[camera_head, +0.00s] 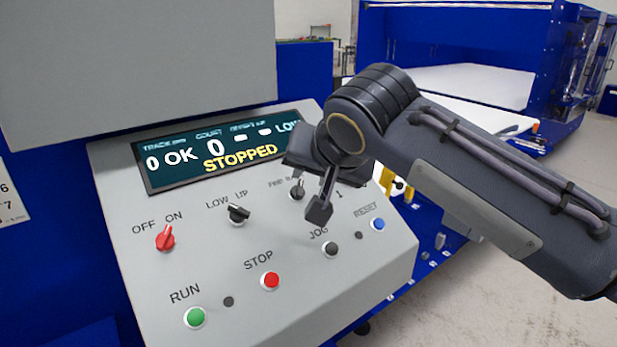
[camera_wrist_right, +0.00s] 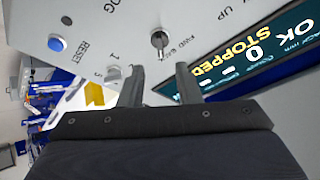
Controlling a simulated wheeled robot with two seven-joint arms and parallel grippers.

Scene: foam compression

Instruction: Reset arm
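My right arm reaches in from the right of the head view over a grey sloped control panel (camera_head: 130,250). My right gripper (camera_head: 318,207) hangs in front of the panel, above the JOG button. In the wrist view its two fingers (camera_wrist_right: 160,76) stand apart with nothing between them. A small selector switch (camera_wrist_right: 160,40) is just beyond the fingertips; whether they touch it I cannot tell. It also shows in the head view (camera_head: 297,192), partly beside the gripper. My left gripper is not in view.
The panel has a display (camera_head: 215,155) reading STOPPED, a red OFF/ON knob (camera_head: 166,238), a LOW/UP switch (camera_head: 239,213), green RUN (camera_head: 195,317), red STOP (camera_head: 270,280), black JOG (camera_head: 331,249) and blue RESET (camera_head: 378,224) buttons. A blue machine (camera_head: 450,32) stands behind. Floor is clear at right.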

